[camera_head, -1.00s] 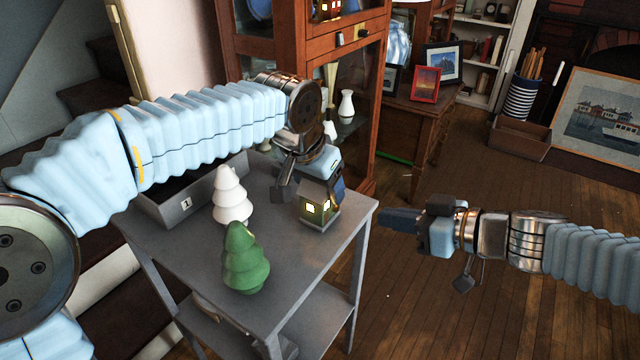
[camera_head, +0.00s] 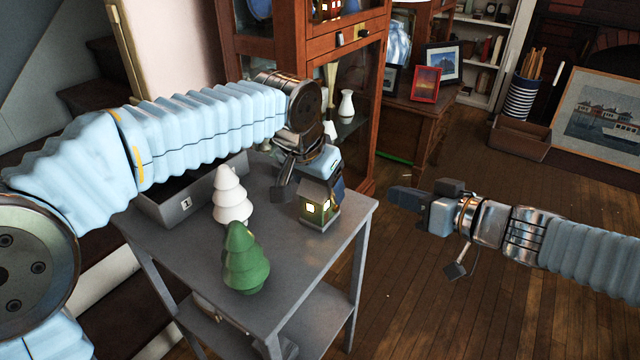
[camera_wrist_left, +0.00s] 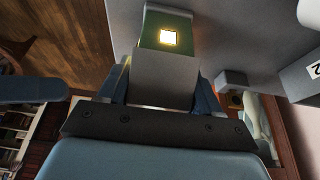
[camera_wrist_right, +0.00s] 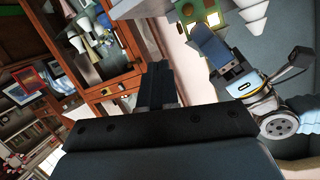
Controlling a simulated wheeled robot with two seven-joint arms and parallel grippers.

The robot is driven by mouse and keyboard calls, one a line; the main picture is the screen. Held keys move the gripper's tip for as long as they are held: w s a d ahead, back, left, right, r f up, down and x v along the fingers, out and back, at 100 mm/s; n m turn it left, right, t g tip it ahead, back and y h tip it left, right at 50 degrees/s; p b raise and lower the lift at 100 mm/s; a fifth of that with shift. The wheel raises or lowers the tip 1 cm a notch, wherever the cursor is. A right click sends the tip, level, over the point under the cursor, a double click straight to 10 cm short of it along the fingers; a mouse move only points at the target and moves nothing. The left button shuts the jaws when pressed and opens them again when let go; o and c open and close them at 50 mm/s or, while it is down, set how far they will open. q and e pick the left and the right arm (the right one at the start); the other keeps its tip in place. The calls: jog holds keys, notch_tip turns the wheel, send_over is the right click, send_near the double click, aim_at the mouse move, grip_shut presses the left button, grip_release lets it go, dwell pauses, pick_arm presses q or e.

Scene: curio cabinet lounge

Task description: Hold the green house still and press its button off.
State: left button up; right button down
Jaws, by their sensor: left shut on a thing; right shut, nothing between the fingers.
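The small green house (camera_head: 317,212) stands on the grey table near its right corner, with lit windows and a grey roof. My left gripper (camera_head: 322,182) comes from above and behind and is shut on the house at its roof. In the left wrist view the roof (camera_wrist_left: 165,75) sits between the fingers, with a lit window beyond. My right gripper (camera_head: 398,196) is shut and empty, in the air right of the table, apart from the house. The right wrist view shows its closed fingers (camera_wrist_right: 158,85) and the green house (camera_wrist_right: 203,12) at the top. I cannot make out the button.
On the table (camera_head: 290,275), a white tree (camera_head: 230,195) and a green tree (camera_head: 245,262) stand left of the house. A wooden glass cabinet (camera_head: 350,150) rises behind the table. Open floor lies to the right.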

aim_at(337, 208)
jog(key=w+d+f+m+t+h, duration=0.1)
jog(key=w+d+m+h, duration=0.35)
jog(key=m, duration=0.75)
jog(key=s+a+f+m+g, duration=0.4)
jog(key=s+a+m+g, duration=0.15)
jog(key=s+m, duration=0.25)
jog(key=shift+y, duration=0.45)
jog(key=w+a, duration=0.1)
jog(key=a, duration=0.1)
jog(key=w+a, duration=0.3)
jog(key=a, duration=0.1)
jog(key=shift+w+a, duration=0.3)
jog(key=shift+w, duration=0.05)
dwell(0.3)
